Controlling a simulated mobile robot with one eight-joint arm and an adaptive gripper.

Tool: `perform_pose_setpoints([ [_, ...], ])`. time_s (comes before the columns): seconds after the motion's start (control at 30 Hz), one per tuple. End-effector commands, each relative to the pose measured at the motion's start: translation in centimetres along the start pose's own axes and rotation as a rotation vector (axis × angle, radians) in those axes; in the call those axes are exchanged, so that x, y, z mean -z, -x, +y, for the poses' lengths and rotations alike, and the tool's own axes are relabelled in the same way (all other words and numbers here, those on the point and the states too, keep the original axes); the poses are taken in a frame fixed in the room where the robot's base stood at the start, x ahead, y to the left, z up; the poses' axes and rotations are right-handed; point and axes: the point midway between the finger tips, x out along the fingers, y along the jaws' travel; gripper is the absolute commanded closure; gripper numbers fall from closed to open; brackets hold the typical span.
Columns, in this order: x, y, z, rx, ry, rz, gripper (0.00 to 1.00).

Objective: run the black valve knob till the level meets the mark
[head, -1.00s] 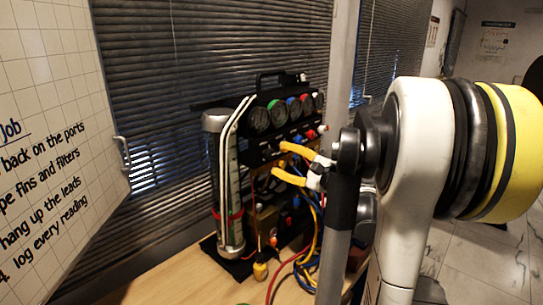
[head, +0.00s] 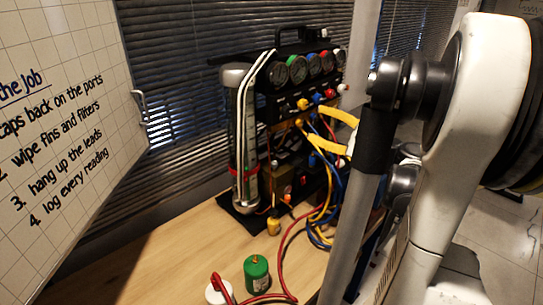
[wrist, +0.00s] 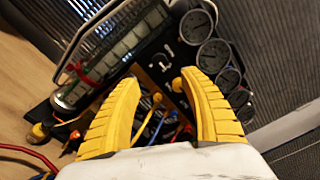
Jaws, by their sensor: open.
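The gauge rig (head: 290,92) stands on the wooden bench, with a tall glass level tube (head: 238,130) at its left. A red band (head: 245,171) rings the tube low down; the liquid level is not clear. The tube also shows at upper left in the wrist view (wrist: 118,45). My gripper (head: 316,119) has yellow fingers, open and apart, at the right front of the rig. In the wrist view my gripper (wrist: 160,76) points at the rig's front, with small yellow ends between its fingers.
Yellow, blue and red hoses (head: 325,215) hang before the rig. A green canister (head: 257,273), a white round item (head: 218,291) and a small yellow fitting (head: 273,226) stand on the bench (head: 180,255). A whiteboard (head: 60,120) fills the left. The left bench is mostly clear.

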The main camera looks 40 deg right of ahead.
Motion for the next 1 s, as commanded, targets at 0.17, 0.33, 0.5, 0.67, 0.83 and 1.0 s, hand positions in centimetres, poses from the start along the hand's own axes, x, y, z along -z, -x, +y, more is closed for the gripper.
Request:
perform_pose_setpoints([
  [0.17, 0.0, 0.0, 0.0, 0.000, 0.000, 0.000, 0.48],
  [0.33, 0.0, 0.0, 0.0, 0.000, 0.000, 0.000, 0.48],
  [0.5, -0.1, -0.1, -0.3, 0.000, -0.094, 0.000, 0.48],
  [0.67, -0.2, -0.4, -0.7, 0.000, -0.453, 0.000, 0.48],
  [0.83, -0.3, -0.5, -0.5, 0.000, -0.800, 0.000, 0.48],
  [1.0, -0.2, -1.1, -0.1, -0.001, -0.928, -0.001, 0.48],
])
